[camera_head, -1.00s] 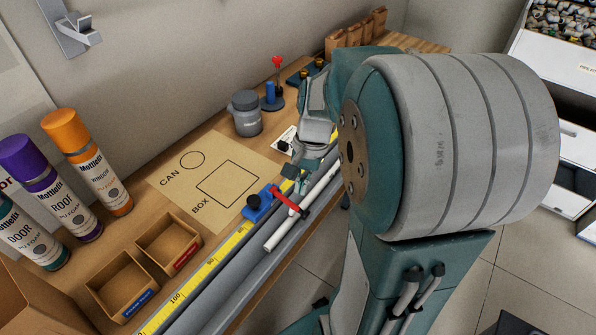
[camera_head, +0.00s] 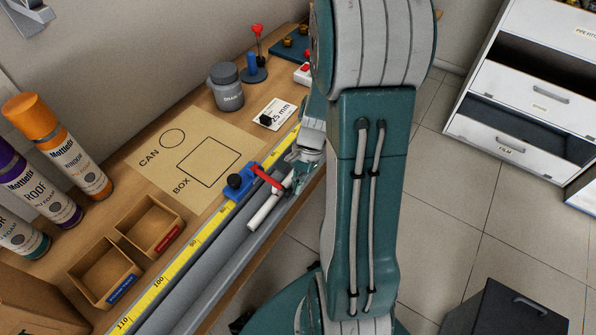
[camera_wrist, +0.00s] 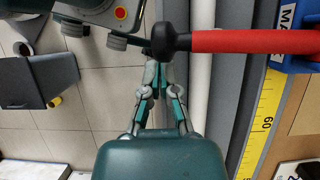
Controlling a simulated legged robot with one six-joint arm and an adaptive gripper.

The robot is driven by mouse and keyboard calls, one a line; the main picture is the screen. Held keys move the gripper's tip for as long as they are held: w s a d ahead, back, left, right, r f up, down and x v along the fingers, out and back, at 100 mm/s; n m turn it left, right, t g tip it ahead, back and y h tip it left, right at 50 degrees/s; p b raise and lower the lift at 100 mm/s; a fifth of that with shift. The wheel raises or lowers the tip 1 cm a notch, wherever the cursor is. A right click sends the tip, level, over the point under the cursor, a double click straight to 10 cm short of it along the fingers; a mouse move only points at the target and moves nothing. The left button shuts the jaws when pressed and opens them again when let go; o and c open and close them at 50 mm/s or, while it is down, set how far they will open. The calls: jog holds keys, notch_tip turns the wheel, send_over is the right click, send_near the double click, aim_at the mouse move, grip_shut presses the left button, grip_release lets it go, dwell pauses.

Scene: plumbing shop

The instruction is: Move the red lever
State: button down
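The red lever (camera_head: 267,178) sticks out from a blue clamp block (camera_head: 239,187) on the yellow-scaled rail and crosses over a white pipe (camera_head: 264,211). In the wrist view the lever (camera_wrist: 250,41) reaches in from the right and ends in a black knob (camera_wrist: 167,41). My gripper (camera_head: 292,180) is at the lever's free end in the head view. In the wrist view my gripper (camera_wrist: 160,72) has its slim fingers drawn close together, just below the knob. Nothing shows between them. Whether the tips touch the knob is unclear.
A paper template (camera_head: 200,202) marked CAN and BOX, a grey jar (camera_head: 226,88) and small open boxes (camera_head: 102,271) lie on the bench (camera_head: 200,110). Spray cans (camera_head: 58,147) stand at left. White drawers (camera_head: 530,90) stand at right.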

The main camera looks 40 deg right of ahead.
jog(key=shift+a+f, duration=0.2)
jog(key=shift+a, duration=0.55)
jog(key=shift+r+g, duration=0.25)
jog(key=shift+g, duration=0.05)
jog(key=shift+s+d+r+g, duration=0.15)
jog(key=shift+d+r+g, duration=0.15)
jog(key=shift+d+r, duration=0.2)
jog(key=shift+a, duration=0.25)
jog(key=shift+d, duration=0.1)
